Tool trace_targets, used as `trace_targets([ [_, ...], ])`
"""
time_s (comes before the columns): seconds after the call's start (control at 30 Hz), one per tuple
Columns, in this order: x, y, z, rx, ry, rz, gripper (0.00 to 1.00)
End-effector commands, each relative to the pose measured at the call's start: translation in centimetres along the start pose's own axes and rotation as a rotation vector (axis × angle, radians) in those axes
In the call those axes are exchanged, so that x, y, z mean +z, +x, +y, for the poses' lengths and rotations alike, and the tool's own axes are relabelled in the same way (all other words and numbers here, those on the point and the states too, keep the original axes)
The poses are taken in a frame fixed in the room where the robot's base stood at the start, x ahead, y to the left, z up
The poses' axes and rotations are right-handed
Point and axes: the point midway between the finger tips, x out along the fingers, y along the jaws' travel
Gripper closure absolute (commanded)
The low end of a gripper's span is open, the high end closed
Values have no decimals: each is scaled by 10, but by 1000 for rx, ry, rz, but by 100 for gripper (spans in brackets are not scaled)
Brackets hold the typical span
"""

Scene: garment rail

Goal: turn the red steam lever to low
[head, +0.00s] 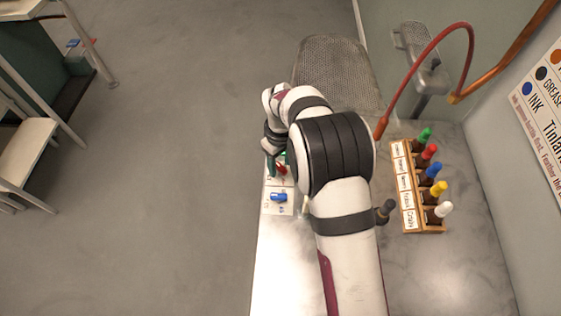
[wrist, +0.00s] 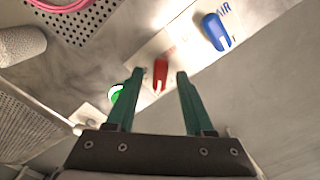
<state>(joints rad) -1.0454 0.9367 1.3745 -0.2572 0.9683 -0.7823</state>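The red steam lever (wrist: 160,75) shows in the wrist view on a pale label plate. It lies between the tips of my gripper (wrist: 160,76), whose two green fingers stand apart with a gap on each side of the lever. In the head view the red lever (head: 281,169) is partly hidden by my arm, with my gripper (head: 272,165) at it. The lever's label and its low mark cannot be read.
A blue lever (head: 278,197), marked AIR in the wrist view (wrist: 217,32), sits beside the red one. A green round thing (wrist: 115,93) is near the left finger. A bottle rack (head: 408,190) stands to the right. A red hose (head: 425,60) arches at the back.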

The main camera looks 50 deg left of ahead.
Motion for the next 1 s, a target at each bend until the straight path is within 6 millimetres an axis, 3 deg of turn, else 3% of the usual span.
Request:
trace_targets([
  [0.27,0,-5,0,0,0,1,48],
  [0.37,-1,-24,0,1,0,3,48],
  [0.7,-1,-127,0,2,0,4,48],
  [0.83,0,-149,0,1,0,2,48],
  [1.0,0,-158,0,0,0,0,48],
])
